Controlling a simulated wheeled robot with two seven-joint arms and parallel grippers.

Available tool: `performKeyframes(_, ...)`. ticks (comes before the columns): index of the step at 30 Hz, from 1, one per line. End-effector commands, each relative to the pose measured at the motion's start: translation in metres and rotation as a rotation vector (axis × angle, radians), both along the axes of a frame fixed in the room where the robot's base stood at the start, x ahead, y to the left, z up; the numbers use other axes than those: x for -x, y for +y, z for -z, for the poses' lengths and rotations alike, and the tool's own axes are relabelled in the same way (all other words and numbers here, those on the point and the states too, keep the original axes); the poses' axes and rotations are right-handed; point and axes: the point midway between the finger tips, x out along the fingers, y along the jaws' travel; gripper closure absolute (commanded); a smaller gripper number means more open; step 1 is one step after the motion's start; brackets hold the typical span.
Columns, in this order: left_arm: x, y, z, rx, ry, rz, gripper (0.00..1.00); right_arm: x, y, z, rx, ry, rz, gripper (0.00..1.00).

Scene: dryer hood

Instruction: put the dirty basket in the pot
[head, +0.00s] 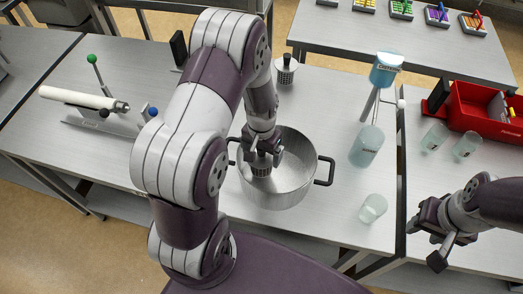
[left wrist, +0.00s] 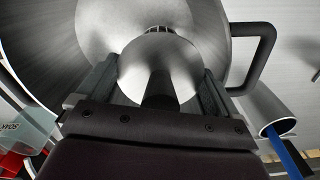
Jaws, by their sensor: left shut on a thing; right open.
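The pot (head: 302,190) is a wide steel vessel with two black handles, standing on the middle table. My left gripper (head: 264,154) reaches down into its mouth and is shut on a small metal basket (head: 261,169) with a slotted side. In the left wrist view the basket (left wrist: 158,58) sits between the fingers, with its dark knob toward me and the pot wall (left wrist: 45,45) around it. I cannot tell whether the basket touches the pot floor. My right gripper (head: 437,238) is open and empty at the lower right.
Another slotted metal basket (head: 286,70) with a black knob stands behind the pot. A blue-filled container (head: 386,69) on a stand and glass beakers (head: 367,146) are to the right. A red toolbox (head: 480,108) is farther right. A white rod device (head: 84,98) lies left.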

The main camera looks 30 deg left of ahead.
Motion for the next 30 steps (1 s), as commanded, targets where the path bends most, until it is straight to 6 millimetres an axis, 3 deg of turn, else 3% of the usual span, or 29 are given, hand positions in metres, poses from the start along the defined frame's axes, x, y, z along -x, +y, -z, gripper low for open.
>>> performKeyframes(11,0.0,0.0,0.012,0.0,0.0,0.0,0.41,0.0,0.0,0.009,0.0,0.0,0.0,0.55)
performKeyframes(12,0.0,0.0,0.012,0.0,-0.001,0.0,0.0,0.0,0.0,0.009,0.0,0.0,0.0,0.55)
performKeyframes(20,0.0,0.0,0.01,0.0,-0.001,0.0,0.0,0.0,0.0,0.009,0.0,0.0,0.0,0.55)
performKeyframes(23,-0.001,0.0,0.001,-0.001,-0.003,0.0,0.0,0.0,0.0,0.012,0.0,0.0,0.0,0.55)
performKeyframes(30,-0.002,0.0,-0.061,-0.002,-0.008,0.0,0.0,0.0,0.0,0.027,0.0,0.0,0.0,0.55)
